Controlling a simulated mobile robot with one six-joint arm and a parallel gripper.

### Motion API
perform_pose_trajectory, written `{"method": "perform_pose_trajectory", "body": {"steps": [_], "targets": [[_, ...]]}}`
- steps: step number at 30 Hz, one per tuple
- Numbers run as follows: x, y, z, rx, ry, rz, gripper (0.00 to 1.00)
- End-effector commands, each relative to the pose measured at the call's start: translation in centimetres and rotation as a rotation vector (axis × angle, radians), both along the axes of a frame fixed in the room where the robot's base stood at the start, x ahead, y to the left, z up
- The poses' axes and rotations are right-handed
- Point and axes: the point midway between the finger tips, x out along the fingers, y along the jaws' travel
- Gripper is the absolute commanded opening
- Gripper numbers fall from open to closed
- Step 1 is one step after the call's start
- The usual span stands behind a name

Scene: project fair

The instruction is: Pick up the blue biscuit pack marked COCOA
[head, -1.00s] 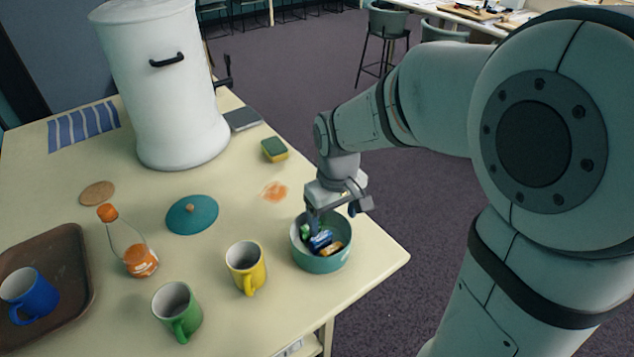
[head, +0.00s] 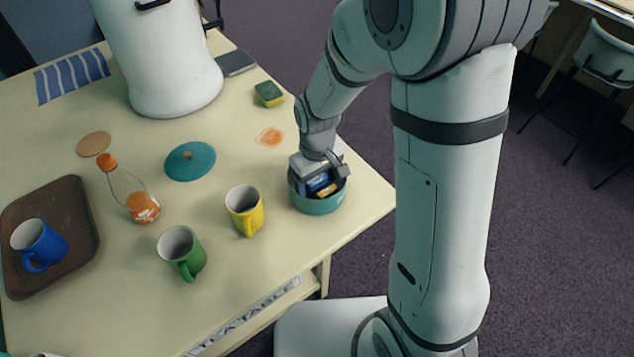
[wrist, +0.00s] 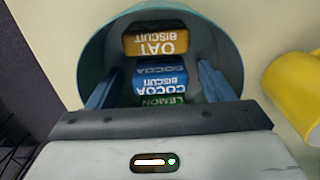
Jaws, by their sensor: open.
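The blue biscuit pack marked COCOA (wrist: 161,82) lies in a teal bowl (wrist: 233,62), between an orange OAT pack (wrist: 155,39) and a green LEMON pack (wrist: 162,100). In the head view the blue pack (head: 318,182) shows in the bowl (head: 318,206) at the table's right corner. My gripper (wrist: 155,84) is open and reaches down into the bowl. One finger stands on each side of the blue pack, with gaps visible. My gripper (head: 321,178) partly covers the bowl's contents in the head view.
A yellow mug (head: 245,210) stands just left of the bowl, with a green mug (head: 181,253) farther left. A bottle (head: 135,195), a teal lid (head: 190,161) and a sponge (head: 268,94) are also on the table. The table's edge is close right of the bowl.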

Motion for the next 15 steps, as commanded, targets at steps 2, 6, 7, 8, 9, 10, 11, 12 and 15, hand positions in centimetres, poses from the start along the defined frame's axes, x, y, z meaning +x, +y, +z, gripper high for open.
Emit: {"method": "perform_pose_trajectory", "body": {"steps": [2, 6, 7, 8, 9, 10, 11, 12, 15], "targets": [[-0.01, 0.01, 0.0, 0.0, 0.0, 0.0, 0.75], [-0.01, 0.02, 0.01, 0.0, 0.0, 0.0, 0.68], [-0.01, 0.02, 0.02, 0.0, 0.0, 0.0, 0.66], [-0.01, 0.02, 0.02, 0.0, 0.0, 0.0, 0.63], [-0.02, 0.02, 0.02, 0.0, 0.0, 0.0, 0.6], [-0.01, 0.03, 0.02, 0.0, 0.0, 0.001, 0.57], [-0.01, 0.03, 0.02, 0.0, 0.0, 0.001, 0.55], [-0.01, 0.04, 0.03, 0.0, 0.0, 0.001, 0.52], [-0.02, 0.05, 0.03, 0.0, 0.0, 0.001, 0.43]]}}
